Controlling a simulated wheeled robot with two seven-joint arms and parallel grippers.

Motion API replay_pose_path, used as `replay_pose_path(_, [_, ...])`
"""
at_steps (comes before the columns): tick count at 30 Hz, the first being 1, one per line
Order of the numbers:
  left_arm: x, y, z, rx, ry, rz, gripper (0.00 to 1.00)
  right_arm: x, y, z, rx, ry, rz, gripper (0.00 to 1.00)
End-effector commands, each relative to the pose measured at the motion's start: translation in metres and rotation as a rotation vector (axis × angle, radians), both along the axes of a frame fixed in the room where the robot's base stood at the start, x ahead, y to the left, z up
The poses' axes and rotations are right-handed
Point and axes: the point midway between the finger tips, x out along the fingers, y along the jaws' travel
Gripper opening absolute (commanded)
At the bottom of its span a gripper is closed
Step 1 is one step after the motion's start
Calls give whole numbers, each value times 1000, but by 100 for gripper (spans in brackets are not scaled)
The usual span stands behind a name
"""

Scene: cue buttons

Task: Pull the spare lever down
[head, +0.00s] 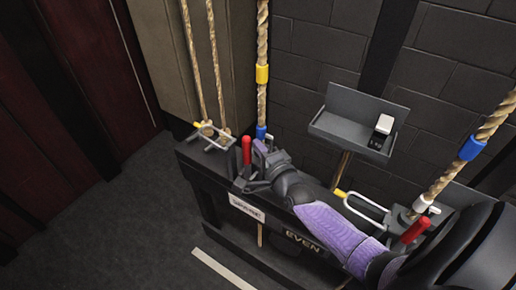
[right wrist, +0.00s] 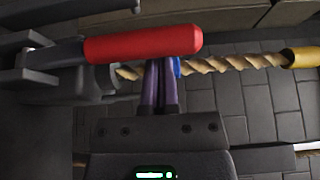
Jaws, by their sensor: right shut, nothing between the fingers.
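A red-handled lever (head: 246,150) stands upright on the dark rail at the left. Its red handle (right wrist: 125,46) lies across the upper part of the right wrist view. A white label (head: 247,207) is on the rail's front below it; I cannot read it surely. My right gripper (head: 260,147) is close beside this lever, on its right in the head view. Its purple fingers (right wrist: 165,72) are shut with nothing between them, and their tips meet the handle's edge in the picture; I cannot tell whether they touch. My left gripper is not in view.
A second red-handled lever (head: 416,229) is at the right, partly behind my arm. Ropes with coloured bands rise from the rail (head: 190,157), one (head: 262,40) just behind the near lever. A grey tray (head: 340,128) stands by the brick wall. The floor (head: 120,225) at left is clear.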

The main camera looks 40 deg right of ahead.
Motion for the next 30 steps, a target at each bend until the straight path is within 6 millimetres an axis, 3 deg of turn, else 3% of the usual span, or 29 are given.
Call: replay_pose_path(30, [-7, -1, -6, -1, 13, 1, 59, 1, 8, 1, -95, -38, 1, 0])
